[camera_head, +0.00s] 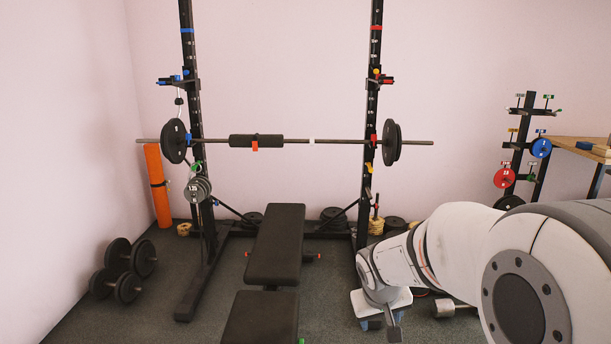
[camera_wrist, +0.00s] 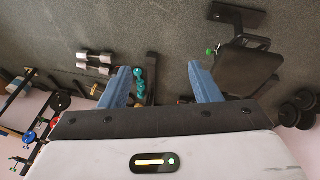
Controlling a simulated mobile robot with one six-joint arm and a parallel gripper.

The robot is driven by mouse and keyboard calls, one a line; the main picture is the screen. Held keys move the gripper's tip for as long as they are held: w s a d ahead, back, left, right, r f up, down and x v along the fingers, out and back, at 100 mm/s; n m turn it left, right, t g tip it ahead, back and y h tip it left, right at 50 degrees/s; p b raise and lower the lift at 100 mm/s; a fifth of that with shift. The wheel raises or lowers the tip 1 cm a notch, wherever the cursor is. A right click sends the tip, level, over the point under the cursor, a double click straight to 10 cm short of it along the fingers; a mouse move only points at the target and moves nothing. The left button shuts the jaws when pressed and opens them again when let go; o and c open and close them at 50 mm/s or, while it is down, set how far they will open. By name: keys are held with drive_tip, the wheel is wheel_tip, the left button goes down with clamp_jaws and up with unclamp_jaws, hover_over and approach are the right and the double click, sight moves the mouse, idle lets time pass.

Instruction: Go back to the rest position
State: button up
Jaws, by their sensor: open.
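My gripper (camera_wrist: 160,72) shows in the wrist view with two blue fingers spread wide apart. Nothing is held between them; dark floor shows in the gap. In the head view my white arm reaches in from the right, and my gripper (camera_head: 382,318) hangs low at the bottom, right of the bench. Its fingers are mostly hidden there by the wrist. A barbell (camera_head: 330,141) lies across the rack (camera_head: 197,130), with a black plate (camera_head: 174,141) at its left end and black plates (camera_head: 391,143) at its right end.
A black bench (camera_head: 275,245) stands in front of the rack. Dumbbells (camera_head: 130,259) lie on the floor at left. A plate tree (camera_head: 520,150) with red and blue plates stands at right beside a wooden table (camera_head: 580,148). A silver dumbbell (camera_head: 444,308) lies near my arm.

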drive_tip(key=s+r+m+g+y+p, duration=0.1)
drive_tip(key=s+r+y+p, duration=0.1)
drive_tip(key=s+r+p, duration=0.6)
drive_tip(key=s+a+r, duration=0.1)
drive_tip(key=s+r, duration=0.5)
drive_tip(key=s, duration=0.4)
drive_tip(key=shift+s+r+m, duration=0.3)
drive_tip(key=shift+s+r, duration=0.05)
drive_tip(key=shift+r, duration=0.05)
drive_tip(key=shift+d, duration=0.1)
